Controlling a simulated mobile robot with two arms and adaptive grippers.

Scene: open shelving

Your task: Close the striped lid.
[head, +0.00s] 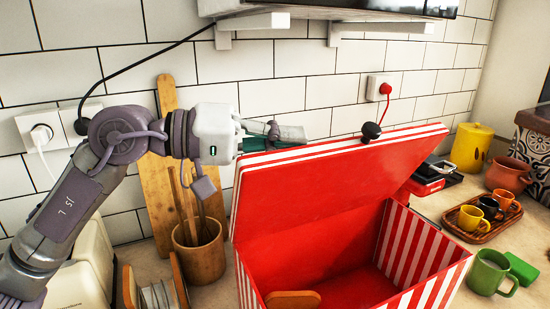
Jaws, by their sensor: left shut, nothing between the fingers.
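The red-and-white striped box (430,262) stands open on the counter. Its lid (320,190) is raised, tilted up and back, with its plain red inner face toward me and striped edges. My left gripper (290,133) reaches in from the left at the lid's upper left edge. Its fingers are shut and empty, partly hidden by the lid edge; I cannot tell whether they touch it. My right gripper is not in view.
A wooden utensil pot (200,252) and a cutting board (150,180) stand left of the box. Right are a green mug (490,272), a wooden tray (481,232) with small cups, and a yellow canister (471,148). A shelf (380,12) hangs above.

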